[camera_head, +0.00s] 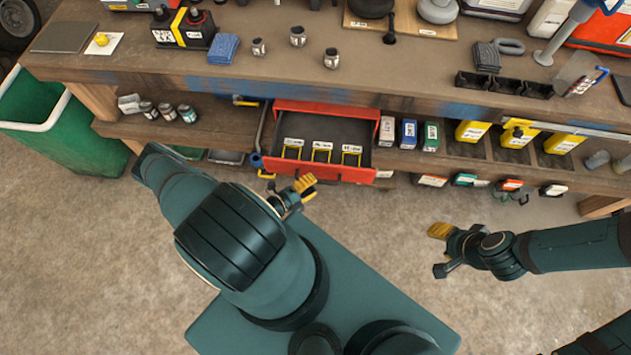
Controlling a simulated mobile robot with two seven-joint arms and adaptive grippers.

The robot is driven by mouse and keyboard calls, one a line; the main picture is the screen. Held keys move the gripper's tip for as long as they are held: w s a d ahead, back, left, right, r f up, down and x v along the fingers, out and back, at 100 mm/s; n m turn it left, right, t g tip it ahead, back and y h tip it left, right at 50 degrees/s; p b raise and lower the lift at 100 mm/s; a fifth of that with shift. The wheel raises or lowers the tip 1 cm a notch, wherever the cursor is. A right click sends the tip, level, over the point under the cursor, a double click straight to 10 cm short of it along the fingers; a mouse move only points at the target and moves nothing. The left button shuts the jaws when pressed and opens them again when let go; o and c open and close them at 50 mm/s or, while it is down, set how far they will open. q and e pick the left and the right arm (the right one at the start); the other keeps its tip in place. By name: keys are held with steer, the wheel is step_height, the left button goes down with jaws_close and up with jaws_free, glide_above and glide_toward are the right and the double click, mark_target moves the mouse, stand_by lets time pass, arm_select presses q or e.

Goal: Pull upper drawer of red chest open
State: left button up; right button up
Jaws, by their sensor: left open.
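The red chest (325,107) stands on the shelf under the workbench, and its upper drawer (318,172) is pulled out. The drawer's dark interior shows, with several yellow-edged labelled items in it. My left gripper (305,188) is open, just in front of the drawer's red front and slightly below it in the picture. I cannot tell whether it touches the drawer. My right gripper (438,250) is open and empty over the floor, well to the right of the drawer.
Small boxes (409,133) and yellow containers (515,134) stand on the shelf right of the chest. Small cans (167,113) stand left of it. A green bin (50,125) is at far left. The workbench top (270,70) overhangs the chest. The floor in front is clear.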

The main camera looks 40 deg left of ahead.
arm_select(q)
steer(key=v, duration=1)
steer(key=shift+s, duration=0.1)
